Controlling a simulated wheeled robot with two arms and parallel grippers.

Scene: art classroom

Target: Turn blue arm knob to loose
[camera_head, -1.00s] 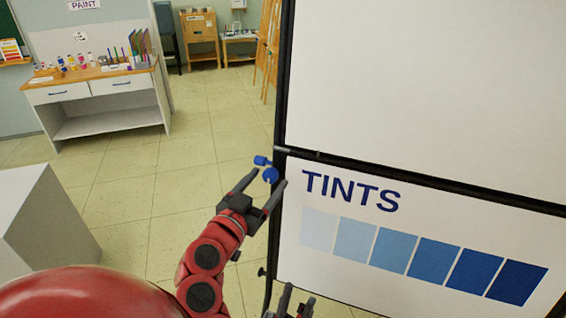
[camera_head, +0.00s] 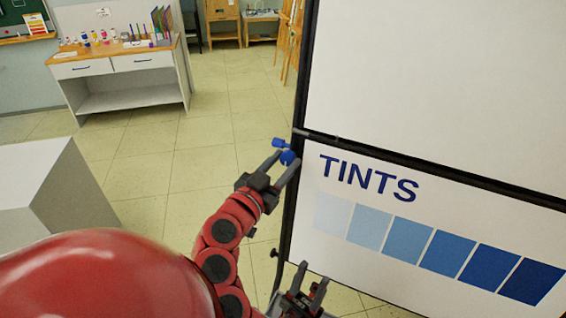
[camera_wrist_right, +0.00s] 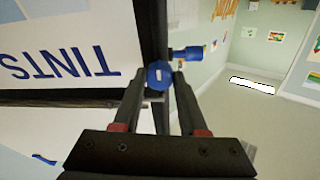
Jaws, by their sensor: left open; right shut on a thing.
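Two blue knobs sit at the left frame post of the board. The round blue knob (camera_head: 287,157) with a pale mark on its face (camera_wrist_right: 159,75) is between the fingertips of my right gripper (camera_head: 283,163), which is shut on it. My right gripper's fingers also show in the right wrist view (camera_wrist_right: 160,84). The other blue knob (camera_head: 279,142) sticks out sideways just above and beyond it (camera_wrist_right: 186,53); the fingers are not on it. I cannot tell which way the knob is turned. My left gripper (camera_head: 310,277) is open and empty, low in front of the board.
The white board (camera_head: 420,70) with a "TINTS" panel (camera_head: 335,235) fills the right side, with a black frame (camera_head: 296,190). A white block (camera_head: 45,190) stands at the left. A counter with paints (camera_head: 85,65) is far back. The floor between is clear.

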